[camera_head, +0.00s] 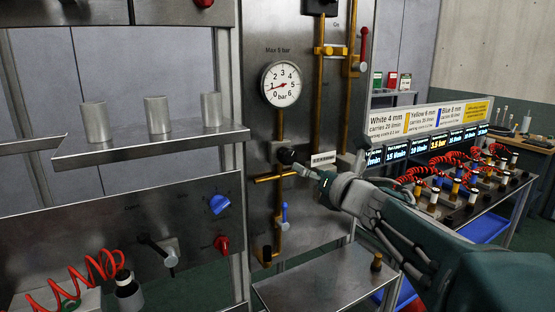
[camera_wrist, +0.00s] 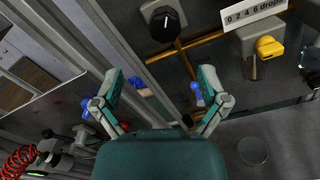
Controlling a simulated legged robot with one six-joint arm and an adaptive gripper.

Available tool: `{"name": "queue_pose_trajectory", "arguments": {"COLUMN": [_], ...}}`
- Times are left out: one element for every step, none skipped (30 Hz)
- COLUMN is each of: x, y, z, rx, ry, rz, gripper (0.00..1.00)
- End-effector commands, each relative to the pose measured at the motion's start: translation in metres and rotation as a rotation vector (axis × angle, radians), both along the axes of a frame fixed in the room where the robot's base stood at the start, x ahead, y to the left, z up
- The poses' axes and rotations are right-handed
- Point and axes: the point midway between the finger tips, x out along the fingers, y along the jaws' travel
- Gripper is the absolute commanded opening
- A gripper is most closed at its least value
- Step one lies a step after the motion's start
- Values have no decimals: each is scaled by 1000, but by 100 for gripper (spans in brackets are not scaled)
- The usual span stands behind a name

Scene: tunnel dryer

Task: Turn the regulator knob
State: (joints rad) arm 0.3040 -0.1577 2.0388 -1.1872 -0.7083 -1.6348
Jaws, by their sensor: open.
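The black round regulator knob (camera_head: 286,155) sits on brass pipework below the pressure gauge (camera_head: 281,84), whose scale reads in bar. In the wrist view the knob (camera_wrist: 165,24) is at the top, on a grey square mount, with a light mark on its face. My gripper (camera_head: 312,176) is just right of and below the knob in the head view. In the wrist view my gripper (camera_wrist: 160,75) is open and empty, its two fingers spread apart. The knob lies beyond the fingertips, not between them. I see no contact.
A blue-handled valve (camera_head: 285,212) is below the knob. A yellow knob (camera_wrist: 270,46) is right of it in the wrist view, near a drops scale label (camera_wrist: 254,11). A metal shelf with cups (camera_head: 157,143) is left. A metal table (camera_head: 325,282) is below.

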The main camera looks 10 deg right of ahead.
Motion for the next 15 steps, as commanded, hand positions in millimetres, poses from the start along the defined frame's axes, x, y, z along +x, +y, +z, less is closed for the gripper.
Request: {"name": "queue_pose_trajectory", "arguments": {"x": [5,8,13,18,23,31,36,41,48,54,59,66,71,75,80], "y": [1,1,2,3,5,7,9,12,16,18,21,24,26,28,30], "z": [-1,0,-1,-1,-1,-1,-1,-1,-1,-1,-1,-1,-1,-1,-1], "rx": [2,3,5,5,5,7,8,8,5,5,6,5,5,4,4], "ry": [1,1,1,2,2,3,2,2,3,3,3,3,4,3,3], "rz": [1,1,2,1,1,1,1,1,0,0,0,0,0,0,-1], "gripper": [93,93,93,93,93,93,93,93,93,93,93,93,93,93,93]}}
